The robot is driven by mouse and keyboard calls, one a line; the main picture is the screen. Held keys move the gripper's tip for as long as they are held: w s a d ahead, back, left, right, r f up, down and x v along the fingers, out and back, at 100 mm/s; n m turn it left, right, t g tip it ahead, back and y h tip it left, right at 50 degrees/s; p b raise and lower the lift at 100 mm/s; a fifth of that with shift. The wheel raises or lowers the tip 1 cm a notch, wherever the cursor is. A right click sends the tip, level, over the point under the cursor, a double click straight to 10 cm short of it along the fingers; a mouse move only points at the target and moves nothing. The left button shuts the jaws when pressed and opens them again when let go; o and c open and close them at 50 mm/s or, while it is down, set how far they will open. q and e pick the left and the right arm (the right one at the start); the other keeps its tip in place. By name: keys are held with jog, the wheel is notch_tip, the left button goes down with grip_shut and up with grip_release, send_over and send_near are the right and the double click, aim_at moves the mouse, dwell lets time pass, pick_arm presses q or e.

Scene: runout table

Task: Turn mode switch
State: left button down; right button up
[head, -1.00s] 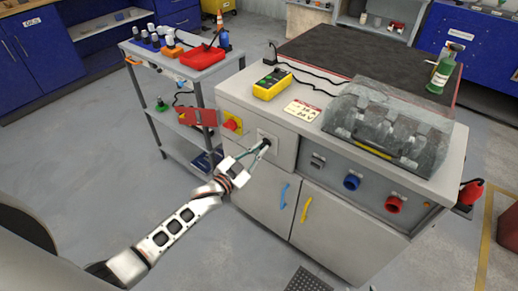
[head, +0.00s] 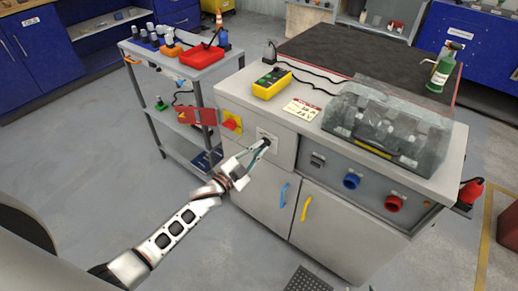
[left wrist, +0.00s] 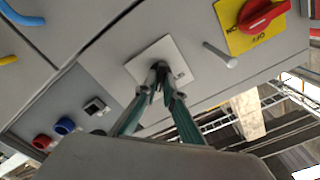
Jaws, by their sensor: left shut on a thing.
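The mode switch is a small dark knob (left wrist: 161,66) on a pale square plate (left wrist: 174,52) on the front of the grey cabinet. My left gripper (left wrist: 160,78) is shut on the knob, with its fingertips against it near the plate. The fingers hide most of the knob, so its pointing direction cannot be read. In the head view the left gripper (head: 262,146) reaches the plate (head: 284,151) from the lower left. My right gripper is not in view.
A red rotary switch (left wrist: 264,15) on a yellow plate and a grey peg (left wrist: 220,55) sit beside the mode switch plate. Blue (head: 352,181) and red (head: 394,203) connectors are on the cabinet front. A grey trolley (head: 180,75) stands left. Open floor lies in front.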

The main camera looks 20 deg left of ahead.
pick_arm(q)
jog(key=c, duration=2.2)
grip_release()
jog(key=shift+o, duration=0.2)
jog(key=v, duration=1.2)
